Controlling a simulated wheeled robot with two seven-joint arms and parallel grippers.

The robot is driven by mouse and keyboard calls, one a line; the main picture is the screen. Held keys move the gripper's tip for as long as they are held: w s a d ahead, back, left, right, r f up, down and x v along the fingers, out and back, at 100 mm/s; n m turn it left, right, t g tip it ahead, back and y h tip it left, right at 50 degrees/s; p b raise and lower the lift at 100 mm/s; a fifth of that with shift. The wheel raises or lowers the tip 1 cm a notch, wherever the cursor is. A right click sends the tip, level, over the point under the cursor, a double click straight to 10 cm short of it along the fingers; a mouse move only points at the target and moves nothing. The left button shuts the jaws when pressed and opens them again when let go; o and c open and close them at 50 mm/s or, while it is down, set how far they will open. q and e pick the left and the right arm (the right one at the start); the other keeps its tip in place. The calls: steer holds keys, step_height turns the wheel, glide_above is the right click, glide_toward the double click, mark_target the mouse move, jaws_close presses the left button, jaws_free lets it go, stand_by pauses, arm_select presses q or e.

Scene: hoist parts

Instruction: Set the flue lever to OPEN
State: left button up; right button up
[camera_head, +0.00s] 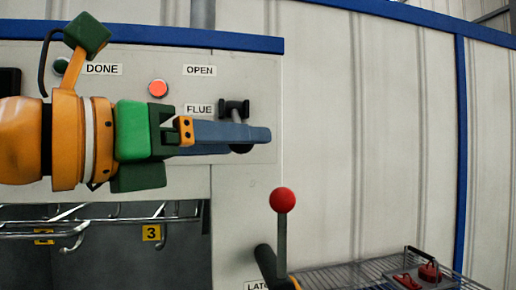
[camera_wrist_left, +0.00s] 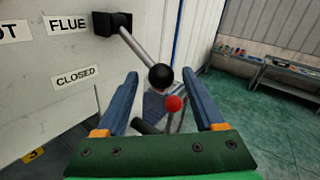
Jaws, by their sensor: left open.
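The flue lever is a grey rod with a black knob on a dark pivot block. In the head view its pivot (camera_head: 234,108) is beside the FLUE label and the rod hangs downward, its knob partly hidden behind my fingers. The OPEN label (camera_head: 199,71) is above. In the left wrist view the lever (camera_wrist_left: 141,46) sticks out from the panel, and the CLOSED label (camera_wrist_left: 76,78) is below FLUE. My left gripper (camera_head: 256,142) is open, its blue fingers on either side of the black knob (camera_wrist_left: 160,77) in the wrist view; I cannot tell whether they touch it.
A red-knobbed lever (camera_head: 282,200) stands below right of the flue lever. A red button (camera_head: 158,88) is on the panel. A wire rack (camera_head: 335,274) with red parts is at lower right. Hooked rails (camera_head: 100,228) run below the panel.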

arm_select(q)
steer(key=p+x, duration=0.1)
steer(key=x, duration=0.4)
steer(key=shift+s+d+p, duration=0.1)
steer(key=shift+p, duration=0.25)
steer(key=shift+c, duration=1.3)
steer(key=shift+r, duration=0.1)
jaws_close()
